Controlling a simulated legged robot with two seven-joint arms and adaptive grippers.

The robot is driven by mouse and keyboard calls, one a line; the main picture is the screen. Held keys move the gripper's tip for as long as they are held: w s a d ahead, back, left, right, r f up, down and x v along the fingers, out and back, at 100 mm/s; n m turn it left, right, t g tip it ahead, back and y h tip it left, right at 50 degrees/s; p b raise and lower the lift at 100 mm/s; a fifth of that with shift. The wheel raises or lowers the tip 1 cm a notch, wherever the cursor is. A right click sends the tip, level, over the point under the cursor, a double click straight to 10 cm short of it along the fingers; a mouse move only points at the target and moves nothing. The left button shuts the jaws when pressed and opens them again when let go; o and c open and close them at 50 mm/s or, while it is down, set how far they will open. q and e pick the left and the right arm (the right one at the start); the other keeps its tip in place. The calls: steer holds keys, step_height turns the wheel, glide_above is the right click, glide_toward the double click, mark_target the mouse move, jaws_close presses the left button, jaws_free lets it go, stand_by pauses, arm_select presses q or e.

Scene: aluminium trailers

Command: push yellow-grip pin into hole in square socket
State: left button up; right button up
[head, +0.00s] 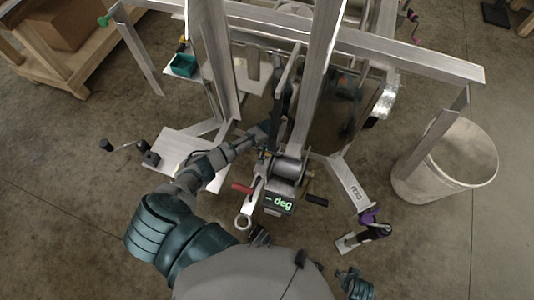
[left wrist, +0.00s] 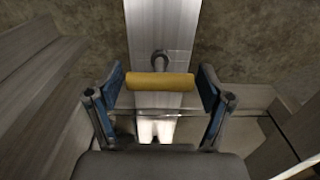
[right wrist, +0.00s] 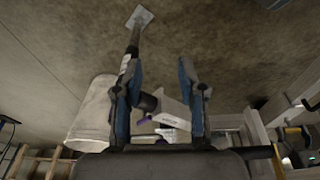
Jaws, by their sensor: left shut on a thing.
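The yellow grip of the pin (left wrist: 160,80) lies crosswise between the fingers of my left gripper (left wrist: 160,98) in the left wrist view. Its two ends meet the fingers, which are shut on it. A grey ring or loop (left wrist: 160,59) shows just beyond the grip, in front of a pale aluminium bar (left wrist: 163,25). I cannot make out the square socket or its hole, or whether the pin's tip is in it. In the head view my left gripper (head: 272,128) reaches in among the trailer bars, and the pin is hidden. My right gripper (right wrist: 160,100) is open and empty.
A winch (head: 288,170) with a red handle and a display (head: 279,204) stands right of my left forearm. Aluminium beams (head: 318,75) rise close to the left gripper.

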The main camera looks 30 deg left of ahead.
arm_select(q)
steer(key=shift+r+p, duration=0.75)
steer(key=shift+r, duration=0.1)
steer(key=shift+r+p, duration=0.8)
steer(key=shift+p, duration=0.05)
steer(key=shift+r+p, duration=1.25)
arm_select(e)
steer(key=s+f, duration=0.4)
steer(key=f, duration=1)
steer(key=shift+d+f, duration=0.2)
steer(key=shift+f, duration=0.2)
steer(key=shift+s+g, duration=0.15)
steer(key=shift+g, duration=0.15)
arm_select(q)
steer(key=shift+p, duration=0.6)
arm_select(e)
steer(key=shift+w+r, duration=0.2)
steer(key=shift+r, duration=0.45)
arm_select(q)
steer(key=shift+f+b, duration=1.6)
steer(key=shift+f, duration=0.75)
arm_select(e)
steer(key=shift+s+f, duration=0.25)
steer(key=shift+f, duration=0.65)
steer(key=shift+s+f, duration=0.25)
steer(key=shift+f, duration=0.6)
